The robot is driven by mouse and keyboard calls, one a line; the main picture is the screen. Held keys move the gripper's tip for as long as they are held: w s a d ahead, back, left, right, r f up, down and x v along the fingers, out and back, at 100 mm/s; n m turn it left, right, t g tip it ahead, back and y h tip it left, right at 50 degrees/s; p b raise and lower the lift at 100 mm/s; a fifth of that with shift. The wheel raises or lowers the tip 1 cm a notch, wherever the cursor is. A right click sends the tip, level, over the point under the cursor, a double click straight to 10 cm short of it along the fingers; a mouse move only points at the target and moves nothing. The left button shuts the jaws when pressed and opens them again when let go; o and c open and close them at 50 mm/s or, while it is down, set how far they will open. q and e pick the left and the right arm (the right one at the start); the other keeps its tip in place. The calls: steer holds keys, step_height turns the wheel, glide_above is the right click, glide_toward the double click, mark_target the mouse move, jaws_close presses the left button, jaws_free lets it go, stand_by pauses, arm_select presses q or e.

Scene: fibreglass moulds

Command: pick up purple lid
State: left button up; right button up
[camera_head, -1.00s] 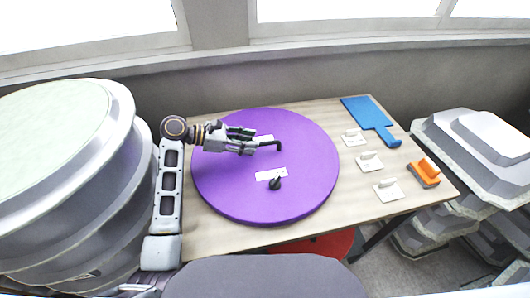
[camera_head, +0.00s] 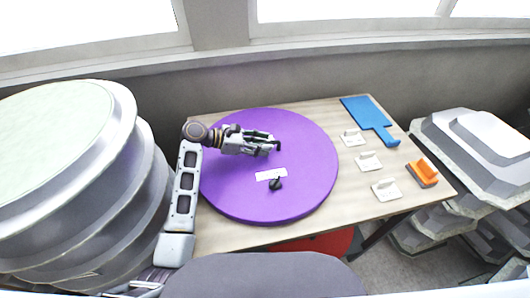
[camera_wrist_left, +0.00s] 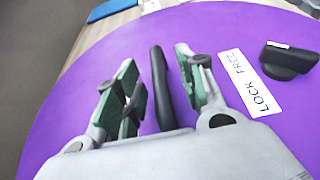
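The purple lid (camera_head: 310,185) is a large round disc lying flat on the table. A black handle (camera_wrist_left: 160,88) stands up from it in the left wrist view; in the head view my gripper hides most of it. My left gripper (camera_head: 270,146) is over the upper middle of the lid. In the left wrist view its green-padded fingers (camera_wrist_left: 158,76) are open, one on each side of the handle, with gaps visible. A black knob (camera_head: 275,184) and a white label (camera_head: 268,174) reading "LOCK FREE" are on the lid. My right gripper is not in view.
The wooden table (camera_head: 350,205) also holds a blue flat tool (camera_head: 368,114), several white pieces (camera_head: 368,161) and an orange-and-grey tool (camera_head: 424,173) on its right side. Large stacked moulds stand at left (camera_head: 70,190) and right (camera_head: 475,150). A red object (camera_head: 320,243) shows below the table.

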arm_select(q)
jaws_close()
stand_by(0.3)
steer(key=shift+r, duration=0.25)
stand_by(0.3)
steer(key=shift+r+b, duration=0.65)
steer(key=shift+r, duration=4.2)
